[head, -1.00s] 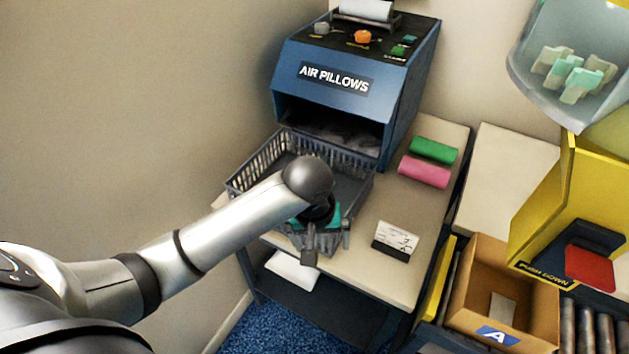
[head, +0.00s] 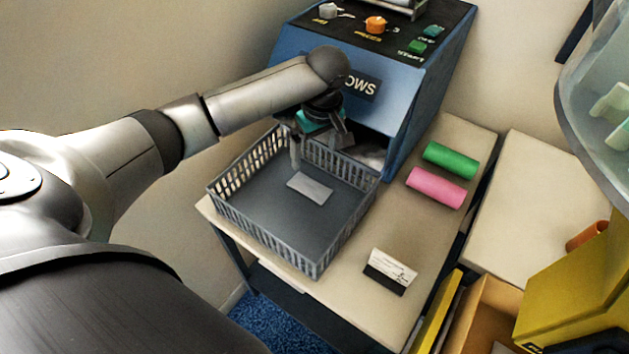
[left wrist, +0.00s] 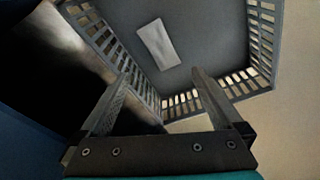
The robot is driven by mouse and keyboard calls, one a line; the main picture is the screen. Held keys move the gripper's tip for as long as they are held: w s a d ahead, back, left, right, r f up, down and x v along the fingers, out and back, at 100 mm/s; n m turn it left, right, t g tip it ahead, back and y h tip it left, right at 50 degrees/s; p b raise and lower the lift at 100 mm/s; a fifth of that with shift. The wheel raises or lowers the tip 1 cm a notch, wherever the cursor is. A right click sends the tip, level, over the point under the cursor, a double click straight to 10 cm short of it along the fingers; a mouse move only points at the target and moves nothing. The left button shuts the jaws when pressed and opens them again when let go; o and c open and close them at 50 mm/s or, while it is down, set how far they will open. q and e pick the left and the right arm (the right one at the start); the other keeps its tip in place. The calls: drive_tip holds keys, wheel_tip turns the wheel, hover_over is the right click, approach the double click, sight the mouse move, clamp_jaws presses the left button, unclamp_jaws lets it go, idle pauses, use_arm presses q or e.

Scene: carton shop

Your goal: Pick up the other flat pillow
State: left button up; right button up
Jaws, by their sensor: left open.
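A flat, pale grey pillow (head: 310,187) lies on the floor of the grey slatted basket (head: 262,232), near its back. The same flat pillow (left wrist: 157,44) shows in the left wrist view, also on the basket floor (left wrist: 205,35). My left gripper (head: 318,155) hangs over the back of the basket, in front of the air pillow machine's mouth. In the left wrist view my left gripper (left wrist: 160,95) has its two fingers apart with nothing between them. The flat pillow is beyond the fingertips, not touched. My right gripper is not in view.
The blue air pillow machine (head: 405,110) stands right behind the basket. A green roll (head: 450,159), a pink roll (head: 436,188) and a small card (head: 390,270) lie on the table to the right. A carton (head: 483,310) stands at lower right.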

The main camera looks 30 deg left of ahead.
use_arm(q)
drive_tip(key=b, duration=0.1)
approach(310, 186)
wheel_tip(310, 186, down, 2)
drive_tip(key=shift+a+f+b, duration=0.1)
drive_tip(key=shift+a+b, duration=0.1)
drive_tip(key=shift+b, duration=0.25)
drive_tip(key=shift+w+a+f+b, duration=0.15)
drive_tip(key=shift+f+b, duration=0.15)
drive_tip(key=shift+f, duration=0.55)
drive_tip(key=f+b, duration=0.1)
drive_tip(key=f, duration=0.1)
drive_tip(key=f+b, duration=0.1)
drive_tip(key=f, duration=0.1)
drive_tip(key=shift+w+a+f, duration=0.2)
drive_tip(key=shift+a, duration=0.05)
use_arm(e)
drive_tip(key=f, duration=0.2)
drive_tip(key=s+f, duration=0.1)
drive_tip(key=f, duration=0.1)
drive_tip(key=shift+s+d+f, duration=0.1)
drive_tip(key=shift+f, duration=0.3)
use_arm(q)
drive_tip(key=c, duration=1.3)
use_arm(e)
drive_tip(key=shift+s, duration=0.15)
